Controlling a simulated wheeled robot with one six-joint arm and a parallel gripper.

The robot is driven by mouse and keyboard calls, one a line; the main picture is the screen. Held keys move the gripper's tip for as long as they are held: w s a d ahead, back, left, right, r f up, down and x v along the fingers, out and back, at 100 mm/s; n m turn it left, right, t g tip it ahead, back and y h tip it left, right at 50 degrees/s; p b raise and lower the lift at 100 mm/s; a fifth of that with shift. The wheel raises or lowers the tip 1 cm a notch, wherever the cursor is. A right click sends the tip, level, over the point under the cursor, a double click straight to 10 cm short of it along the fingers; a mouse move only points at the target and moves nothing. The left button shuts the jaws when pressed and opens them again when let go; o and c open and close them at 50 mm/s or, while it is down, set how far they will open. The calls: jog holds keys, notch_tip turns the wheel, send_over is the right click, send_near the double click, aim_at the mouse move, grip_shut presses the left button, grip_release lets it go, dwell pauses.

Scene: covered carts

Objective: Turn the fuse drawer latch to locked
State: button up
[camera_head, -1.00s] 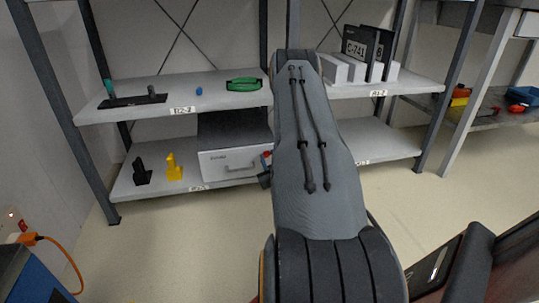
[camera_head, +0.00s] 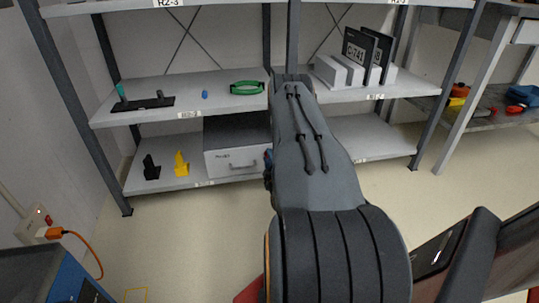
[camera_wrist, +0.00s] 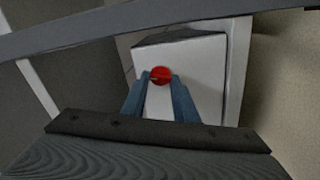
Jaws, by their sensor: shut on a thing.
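The fuse drawer is a white box with a dark top and a grey front handle (camera_head: 232,161), on the lower shelf in the head view. Its latch, a round red knob (camera_wrist: 161,76), shows in the wrist view on the white face. My gripper (camera_wrist: 160,84) has its two blue-grey fingers on either side of the red knob, shut on it. In the head view my arm covers the right part of the drawer, and the knob is hidden there. Its exact turn angle is hard to read; a thin pale mark shows at its left.
On the lower shelf (camera_head: 205,183), a black part (camera_head: 151,168) and a yellow part (camera_head: 181,164) stand left of the drawer. The upper shelf (camera_head: 215,95) holds a green ring (camera_head: 247,88) and white blocks (camera_head: 343,71). A grey shelf beam (camera_wrist: 150,28) crosses the top of the wrist view.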

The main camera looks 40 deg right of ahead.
jog(key=shift+n+p, duration=1)
jog(key=shift+n, duration=0.6)
jog(key=shift+f+n, duration=0.1)
jog(key=shift+n, duration=0.2)
jog(key=o, duration=1.1)
jog(key=shift+c, duration=0.2)
jog(key=p+v, duration=0.3)
jog(key=v, duration=0.4)
jog(key=shift+s+a, duration=0.3)
